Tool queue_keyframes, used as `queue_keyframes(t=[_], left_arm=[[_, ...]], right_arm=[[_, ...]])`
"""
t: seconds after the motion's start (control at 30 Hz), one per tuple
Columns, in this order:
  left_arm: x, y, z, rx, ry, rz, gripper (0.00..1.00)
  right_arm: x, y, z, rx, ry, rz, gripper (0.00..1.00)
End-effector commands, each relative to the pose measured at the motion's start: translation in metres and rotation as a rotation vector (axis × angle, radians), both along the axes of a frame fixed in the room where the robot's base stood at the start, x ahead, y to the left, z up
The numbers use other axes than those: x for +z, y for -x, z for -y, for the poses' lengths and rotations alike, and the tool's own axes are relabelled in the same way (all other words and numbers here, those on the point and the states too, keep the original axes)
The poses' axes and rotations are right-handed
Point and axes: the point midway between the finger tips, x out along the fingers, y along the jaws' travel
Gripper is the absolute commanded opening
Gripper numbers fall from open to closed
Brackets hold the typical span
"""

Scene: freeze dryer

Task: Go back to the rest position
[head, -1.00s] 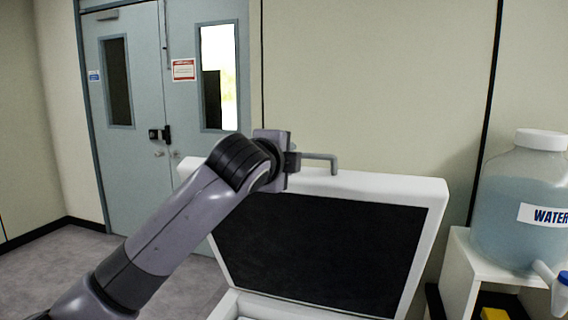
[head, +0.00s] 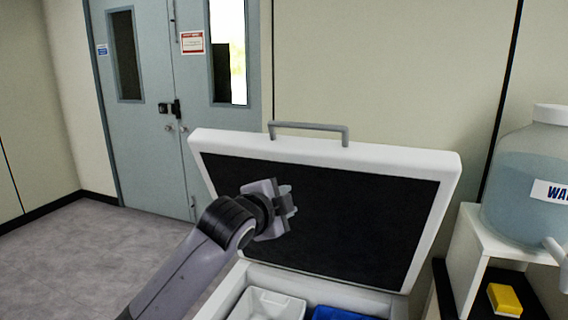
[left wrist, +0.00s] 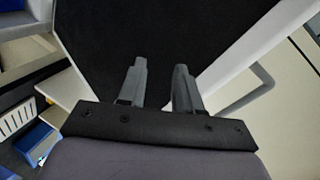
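My left gripper (head: 288,208) is in front of the black inner face of the raised white lid (head: 330,152), below the lid's grey handle (head: 308,126). In the left wrist view its two grey fingers (left wrist: 160,82) stand apart with nothing between them. The lid stands open and tilted back. The handle is free of the gripper and also shows in the left wrist view (left wrist: 240,100). My right gripper is not in view.
Inside the open chest are a white bin (head: 268,304) and a blue bin (head: 340,313). A water jug (head: 530,190) stands on a white shelf (head: 490,232) at the right, with a yellow object (head: 504,299) below. Grey double doors (head: 150,100) are behind. Floor at left is clear.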

Motion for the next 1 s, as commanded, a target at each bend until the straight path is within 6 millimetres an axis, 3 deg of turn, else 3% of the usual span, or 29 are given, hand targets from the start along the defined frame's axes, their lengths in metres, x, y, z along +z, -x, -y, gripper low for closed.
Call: queue_keyframes(t=[0.03,0.1,0.47,0.7,1.0], left_arm=[[-0.027,0.005,-0.005,0.011,0.053,-0.044,0.34],[-0.057,0.012,-0.013,0.031,0.125,-0.092,0.34],[-0.2,0.075,-0.062,0.192,0.455,-0.323,0.34],[-0.28,0.141,-0.103,0.339,0.633,-0.448,0.34],[-0.354,0.245,-0.158,0.544,0.799,-0.568,0.34]], right_arm=[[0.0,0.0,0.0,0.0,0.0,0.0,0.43],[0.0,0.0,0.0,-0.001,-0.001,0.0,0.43],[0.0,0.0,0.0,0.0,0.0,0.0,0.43],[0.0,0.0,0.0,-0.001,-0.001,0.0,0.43],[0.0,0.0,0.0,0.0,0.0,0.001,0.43]])
